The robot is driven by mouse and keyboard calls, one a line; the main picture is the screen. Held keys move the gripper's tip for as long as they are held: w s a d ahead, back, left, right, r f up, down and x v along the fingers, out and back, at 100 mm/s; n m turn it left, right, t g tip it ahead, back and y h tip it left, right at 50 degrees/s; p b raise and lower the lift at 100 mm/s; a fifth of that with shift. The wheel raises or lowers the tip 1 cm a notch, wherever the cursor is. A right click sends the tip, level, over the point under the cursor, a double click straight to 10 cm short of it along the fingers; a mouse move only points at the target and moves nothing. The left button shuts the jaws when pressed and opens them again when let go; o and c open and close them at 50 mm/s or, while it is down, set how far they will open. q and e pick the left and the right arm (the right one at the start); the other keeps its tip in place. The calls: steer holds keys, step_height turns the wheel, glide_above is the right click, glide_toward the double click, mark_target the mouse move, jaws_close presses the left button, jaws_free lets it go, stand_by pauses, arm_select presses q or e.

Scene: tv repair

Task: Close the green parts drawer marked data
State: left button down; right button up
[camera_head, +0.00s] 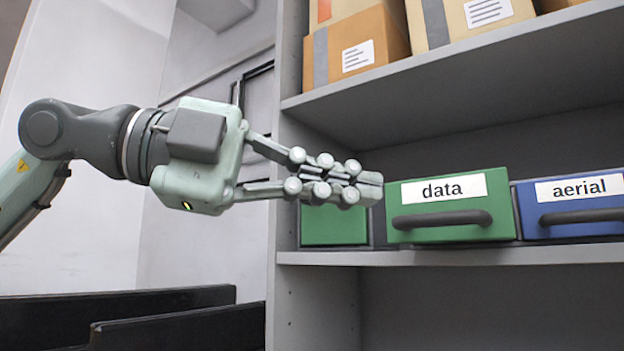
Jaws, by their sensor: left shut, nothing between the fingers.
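The green drawer marked "data" (447,230) sits on the lower shelf, with a dark bar handle (442,220) across its front below the white label. Its front looks a little forward of its neighbours, but I cannot tell how far out it stands. My left gripper (371,188) reaches in from the left, its fingers together and empty. The fingertips end at the left edge of the data drawer's front in the picture; I cannot tell whether they touch it. My right gripper is not in view.
Another green drawer (333,228) is partly hidden behind my left fingers. A blue drawer marked "aerial" (568,223) stands to the right. Cardboard boxes (366,45) stand on the upper shelf (460,70). Black panels (180,325) stand at lower left. Space below the lower shelf looks empty.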

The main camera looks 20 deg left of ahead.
mark_target(444, 216)
arm_select(q)
steer(key=w+d, duration=0.2)
steer(key=w+d+f, duration=0.1)
steer(key=w+d, duration=0.1)
steer(key=w, duration=0.1)
steer(key=shift+d+f, duration=0.15)
steer(key=shift+d, duration=0.15)
steer(key=shift+w+d+f, duration=0.1)
steer(key=shift+w+d, duration=0.05)
steer(key=shift+w, duration=0.25)
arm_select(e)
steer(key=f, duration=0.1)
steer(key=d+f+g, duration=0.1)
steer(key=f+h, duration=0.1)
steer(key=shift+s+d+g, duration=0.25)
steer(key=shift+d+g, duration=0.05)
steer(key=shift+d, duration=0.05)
